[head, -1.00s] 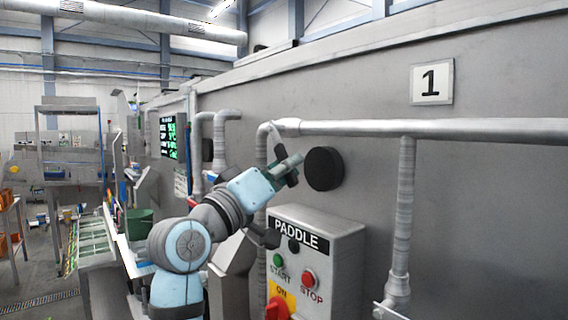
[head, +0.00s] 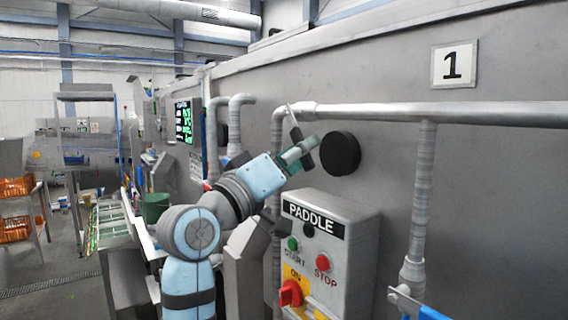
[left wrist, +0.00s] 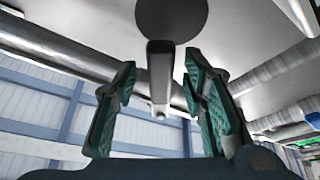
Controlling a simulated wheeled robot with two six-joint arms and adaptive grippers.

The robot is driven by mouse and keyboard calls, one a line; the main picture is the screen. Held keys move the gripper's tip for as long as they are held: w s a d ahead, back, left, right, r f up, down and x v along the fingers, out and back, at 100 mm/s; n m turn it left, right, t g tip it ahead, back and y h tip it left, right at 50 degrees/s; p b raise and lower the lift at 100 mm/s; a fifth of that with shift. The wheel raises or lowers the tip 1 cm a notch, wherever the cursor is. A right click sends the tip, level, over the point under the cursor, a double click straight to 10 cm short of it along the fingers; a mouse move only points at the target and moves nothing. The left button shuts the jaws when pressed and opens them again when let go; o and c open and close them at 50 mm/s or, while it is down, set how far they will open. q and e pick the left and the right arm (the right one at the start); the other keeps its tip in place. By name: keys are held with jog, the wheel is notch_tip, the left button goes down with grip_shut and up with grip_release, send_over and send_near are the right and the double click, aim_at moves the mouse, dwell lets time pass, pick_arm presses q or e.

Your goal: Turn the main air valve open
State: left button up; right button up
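A round black disc (head: 340,153) sits on the grey machine wall in the head view. It shows as a dark disc (left wrist: 172,16) at the top of the left wrist view. A grey bar (left wrist: 160,75) stands in front of it, between the two teal-padded fingers of my left gripper (left wrist: 158,102). The fingers are open, with a gap on each side of the bar. In the head view my left gripper (head: 300,150) is just left of the disc. I cannot tell whether this bar is the air valve's handle. My right gripper is not in view.
A PADDLE control box (head: 326,250) with a red knob (head: 290,293) is below my left gripper. A grey pipe (head: 430,110) runs along the wall under the number 1 sign (head: 454,64). A blue bar (head: 432,313) shows at the bottom edge.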

pick_arm(q)
jog(key=v, duration=1.1)
